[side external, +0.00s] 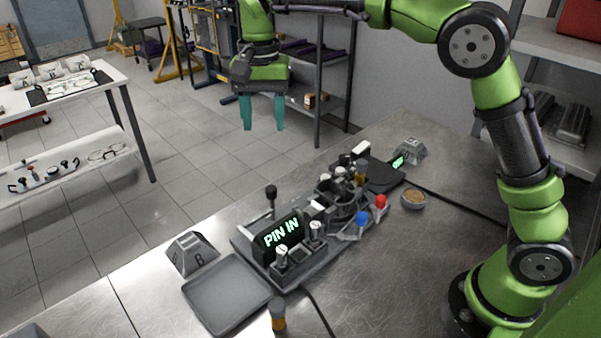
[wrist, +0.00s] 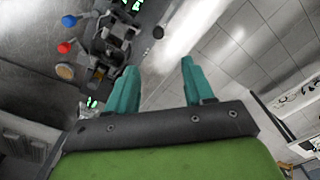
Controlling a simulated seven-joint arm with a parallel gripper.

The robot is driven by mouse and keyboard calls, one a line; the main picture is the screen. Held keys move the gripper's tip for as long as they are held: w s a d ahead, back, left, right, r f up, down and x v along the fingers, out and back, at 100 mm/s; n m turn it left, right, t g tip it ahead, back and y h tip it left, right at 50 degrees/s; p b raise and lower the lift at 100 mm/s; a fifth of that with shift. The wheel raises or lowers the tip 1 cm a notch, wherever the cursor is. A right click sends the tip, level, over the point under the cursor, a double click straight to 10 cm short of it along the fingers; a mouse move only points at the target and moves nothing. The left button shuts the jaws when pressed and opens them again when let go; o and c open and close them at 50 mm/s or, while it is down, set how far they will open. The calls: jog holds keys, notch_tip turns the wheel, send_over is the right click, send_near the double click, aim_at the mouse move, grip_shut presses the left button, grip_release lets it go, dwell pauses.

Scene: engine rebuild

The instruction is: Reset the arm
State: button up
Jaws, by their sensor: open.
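My gripper (side external: 263,112) is raised high, above and behind the far edge of the metal bench. Its two teal fingers point down, stand apart and hold nothing. They also show in the wrist view (wrist: 158,88), with floor and bench edge between them. The engine fixture (side external: 320,215) stands on the bench, well below and to the right of my gripper in the side view. Nothing touches my gripper.
A grey tray (side external: 228,296) lies empty at the front left of the bench (side external: 420,270), beside a block marked A and B (side external: 190,254). Air around my gripper is clear.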

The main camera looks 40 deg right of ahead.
jog(key=shift+r, duration=0.35)
jog(key=s+d+f+n+t+y, duration=0.1)
jog(key=s+d+n+t, duration=0.1)
jog(key=s, duration=0.9)
jog(key=s+d+f+n+t+y, duration=0.1)
jog(key=s+d+n+t, duration=0.2)
jog(key=s, duration=0.9)
jog(key=d+t, duration=0.2)
jog(key=d, duration=0.2)
jog(key=shift+d+f, duration=0.15)
jog(key=shift+d, duration=0.05)
